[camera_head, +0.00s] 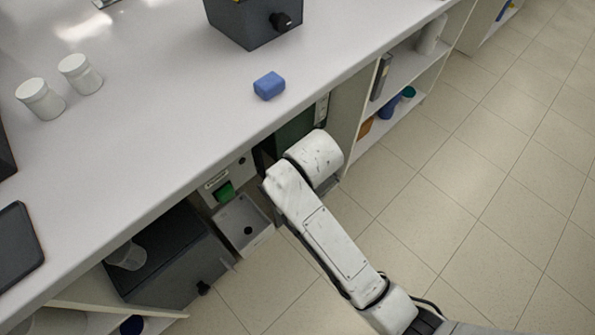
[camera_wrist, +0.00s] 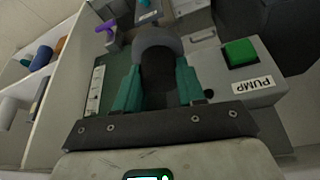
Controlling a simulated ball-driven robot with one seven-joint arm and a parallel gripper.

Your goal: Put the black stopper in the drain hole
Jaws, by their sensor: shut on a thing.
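My gripper's teal fingers (camera_wrist: 158,88) are shut on a dark, rounded piece (camera_wrist: 158,62), which looks like the black stopper, in the wrist view. Its far edge is grey, and its lower end is hidden. In the head view my gripper and the piece are hidden behind my white wrist, at the counter's front edge. A small grey tray (camera_head: 233,237) sits below the counter edge, left of my wrist. A dark round hole (camera_head: 248,230) in its floor looks like the drain hole. The hole cannot be made out in the wrist view.
A panel marked PUMP (camera_wrist: 257,84) carries a green button (camera_wrist: 240,52); the button also shows in the head view (camera_head: 223,190). A dark tank (camera_head: 180,265) stands left of the tray. A blue block (camera_head: 269,86) lies on the counter. Open shelves (camera_head: 405,72) stand right.

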